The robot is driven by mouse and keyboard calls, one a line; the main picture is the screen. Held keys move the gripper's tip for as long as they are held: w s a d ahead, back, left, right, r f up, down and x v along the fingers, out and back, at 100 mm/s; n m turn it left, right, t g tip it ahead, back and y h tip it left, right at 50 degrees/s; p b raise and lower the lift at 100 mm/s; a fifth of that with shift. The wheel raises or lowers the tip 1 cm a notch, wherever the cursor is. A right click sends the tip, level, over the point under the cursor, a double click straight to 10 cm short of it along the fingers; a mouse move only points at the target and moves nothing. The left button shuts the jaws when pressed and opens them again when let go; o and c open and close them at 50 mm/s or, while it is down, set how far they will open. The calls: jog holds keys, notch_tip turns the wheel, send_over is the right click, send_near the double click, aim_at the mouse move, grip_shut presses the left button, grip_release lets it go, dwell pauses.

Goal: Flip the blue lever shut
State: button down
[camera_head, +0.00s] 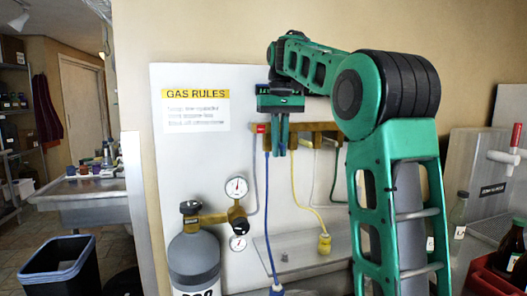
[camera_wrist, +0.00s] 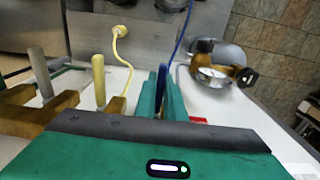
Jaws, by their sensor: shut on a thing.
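My gripper (camera_head: 279,147) hangs over the left part of the brass manifold (camera_head: 322,128) on the white wall panel. In the wrist view, its two green fingers (camera_wrist: 165,98) are shut around the blue lever (camera_wrist: 162,78), whose end shows between them. In the head view the fingers hide the lever. The yellow lever (camera_wrist: 98,80) and a pale lever (camera_wrist: 40,72) stand apart from the fingers, to their left in the wrist view. I cannot tell from the blue lever's angle whether its valve is open or shut.
A blue hose (camera_head: 269,200) and a yellow hose (camera_head: 296,190) hang below the manifold. A grey gas cylinder (camera_head: 194,258) with a brass regulator and gauges (camera_head: 237,188) stands to the left. A red tag (camera_head: 261,128) is beside the fingers.

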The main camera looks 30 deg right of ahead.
jog(key=shift+w+d+r, duration=0.1)
jog(key=shift+w+r, duration=0.05)
jog(key=shift+r, duration=0.05)
dwell(0.4)
jog(key=c, duration=1.8)
grip_release()
jog(key=shift+c, duration=0.2)
